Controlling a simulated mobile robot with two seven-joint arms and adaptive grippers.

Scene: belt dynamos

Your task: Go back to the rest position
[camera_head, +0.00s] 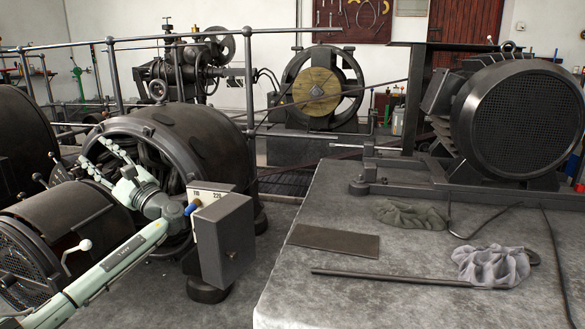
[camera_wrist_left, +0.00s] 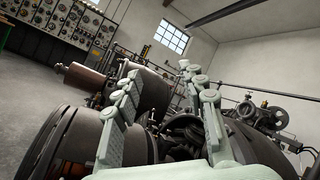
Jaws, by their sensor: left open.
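My left gripper (camera_head: 104,164) is pale green and comes in from the lower left in the head view. Its fingers are spread open and empty, in front of the dark round opening of a dynamo (camera_head: 205,133). I cannot tell whether the fingers touch the dynamo. In the left wrist view the two open fingers (camera_wrist_left: 158,112) point up and away, with nothing between them. My right gripper is in neither view.
A grey box (camera_head: 226,240) stands close beside my left wrist. A concrete block (camera_head: 330,285) on the right bears a motor (camera_head: 515,120), a flat plate (camera_head: 333,242), a rod (camera_head: 390,278) and two cloths (camera_head: 490,266) (camera_head: 410,214). Metal railings (camera_head: 250,90) run behind the dynamo.

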